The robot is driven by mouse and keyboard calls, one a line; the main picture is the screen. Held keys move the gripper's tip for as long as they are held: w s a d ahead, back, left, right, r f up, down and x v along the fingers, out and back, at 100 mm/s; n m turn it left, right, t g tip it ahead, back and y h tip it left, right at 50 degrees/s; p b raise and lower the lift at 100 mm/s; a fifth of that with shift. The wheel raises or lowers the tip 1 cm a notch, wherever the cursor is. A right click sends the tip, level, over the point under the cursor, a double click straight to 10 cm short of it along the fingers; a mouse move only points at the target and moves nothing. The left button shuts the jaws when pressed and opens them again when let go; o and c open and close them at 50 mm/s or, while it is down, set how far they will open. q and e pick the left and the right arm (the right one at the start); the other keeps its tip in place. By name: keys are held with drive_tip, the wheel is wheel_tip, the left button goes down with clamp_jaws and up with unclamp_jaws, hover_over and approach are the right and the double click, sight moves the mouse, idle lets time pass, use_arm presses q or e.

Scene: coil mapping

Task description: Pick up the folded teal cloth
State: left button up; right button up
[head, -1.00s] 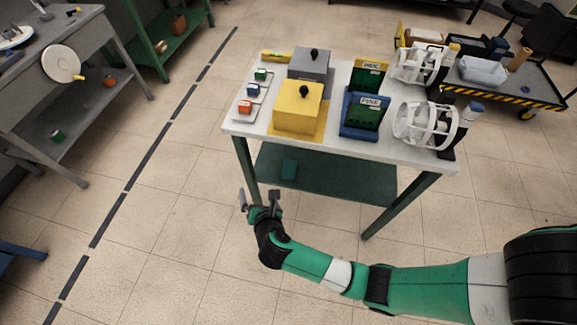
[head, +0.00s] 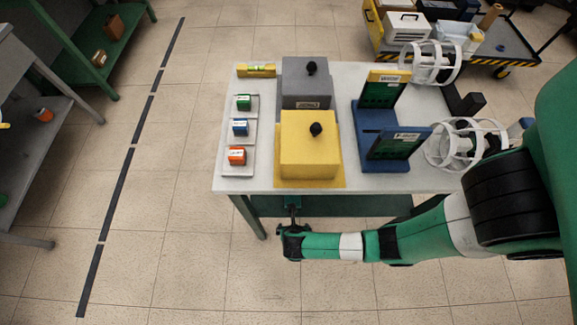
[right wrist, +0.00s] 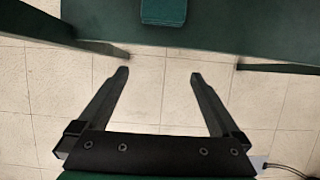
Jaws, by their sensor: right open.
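The folded teal cloth (right wrist: 163,11) lies on the green lower shelf (right wrist: 225,30) near its front edge, at the top middle of the right wrist view. Part of it is cut off by the frame. In the head view the tabletop hides it. My right gripper (right wrist: 159,75) is open and empty, its two fingers pointing toward the cloth, which lies beyond the tips and roughly between their lines. In the head view my right gripper (head: 292,205) is at the front of the table, by the lower shelf. My left gripper is not in view.
Above the shelf is the white tabletop (head: 350,184), with a yellow box (head: 308,155), a grey box (head: 306,85), small coloured blocks and white coil frames. Table legs (head: 248,218) stand at the sides. The floor in front is clear.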

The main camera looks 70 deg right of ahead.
drive_tip(key=d, duration=0.1)
drive_tip(key=b, duration=0.3)
approach(293, 200)
drive_tip(key=d+f, duration=0.1)
drive_tip(key=f, duration=0.1)
drive_tip(key=w+d+f, duration=0.1)
drive_tip(key=d+f, duration=0.1)
drive_tip(key=shift+w+d+f, duration=0.15)
drive_tip(key=shift+d+f, duration=0.05)
drive_tip(key=shift+d, duration=0.15)
drive_tip(key=b+x, duration=0.4)
drive_tip(key=x, duration=0.1)
drive_tip(key=shift+d, duration=0.2)
drive_tip(key=shift+r, duration=0.1)
drive_tip(key=shift+w, duration=0.1)
drive_tip(key=shift+c, duration=0.3)
drive_tip(key=c, duration=1.3)
drive_tip(key=shift+o, duration=0.2)
drive_tip(key=shift+r, duration=0.1)
